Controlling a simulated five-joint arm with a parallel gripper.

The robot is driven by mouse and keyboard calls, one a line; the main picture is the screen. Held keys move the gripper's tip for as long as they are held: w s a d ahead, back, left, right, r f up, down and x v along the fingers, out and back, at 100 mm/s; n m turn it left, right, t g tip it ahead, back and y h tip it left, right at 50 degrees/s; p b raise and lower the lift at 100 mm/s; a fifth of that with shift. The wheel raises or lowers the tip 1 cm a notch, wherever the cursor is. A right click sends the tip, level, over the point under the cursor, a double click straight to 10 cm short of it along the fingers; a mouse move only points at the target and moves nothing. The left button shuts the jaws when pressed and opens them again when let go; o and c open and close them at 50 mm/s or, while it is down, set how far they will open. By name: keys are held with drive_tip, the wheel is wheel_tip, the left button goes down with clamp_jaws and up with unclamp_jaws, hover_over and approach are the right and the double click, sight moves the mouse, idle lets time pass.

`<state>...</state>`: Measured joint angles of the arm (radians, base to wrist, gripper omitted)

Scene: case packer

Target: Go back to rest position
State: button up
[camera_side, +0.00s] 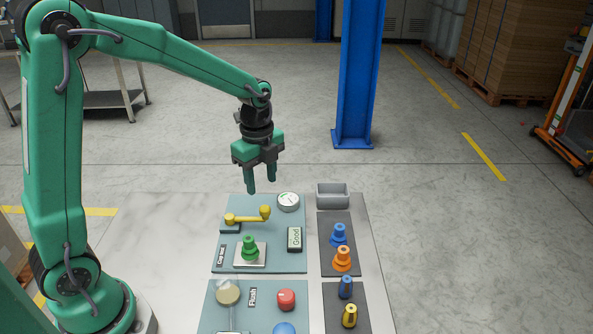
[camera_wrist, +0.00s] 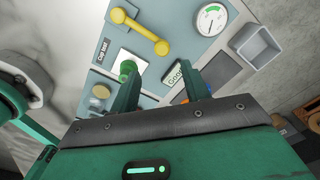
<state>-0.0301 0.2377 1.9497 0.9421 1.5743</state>
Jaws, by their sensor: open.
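My gripper (camera_side: 262,184) hangs in the air above the upper panel, fingers pointing down. In the wrist view its two fingers (camera_wrist: 165,88) stand apart with nothing between them. Below it on the panel (camera_side: 293,259) are a yellow lever (camera_side: 247,218), a round gauge (camera_side: 288,202) and a small "Good" display (camera_side: 294,239). A green stepped part (camera_side: 249,249) stands upright on a light square plate (camera_side: 261,262). In the wrist view the green part (camera_wrist: 126,68) shows left of the fingers.
A grey bin (camera_side: 333,197) stands behind a dark mat with a blue part (camera_side: 339,234) and an orange part (camera_side: 342,259). A nearer mat holds a dark blue part (camera_side: 346,287) and a yellow part (camera_side: 349,316). A red button (camera_side: 286,299) sits on the front panel. A blue column (camera_side: 358,70) rises behind the table.

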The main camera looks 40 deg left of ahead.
drive_tip(key=s+r+n+t, duration=0.2)
drive_tip(key=s+r+n, duration=0.3)
drive_tip(key=s+n, duration=0.3)
drive_tip(key=s+d+r+n+t, duration=0.1)
drive_tip(key=s+r+n+t, duration=0.2)
drive_tip(key=s+r+n, duration=0.3)
drive_tip(key=s+n, duration=0.3)
drive_tip(key=s, duration=0.1)
drive_tip(key=shift+n, duration=0.3)
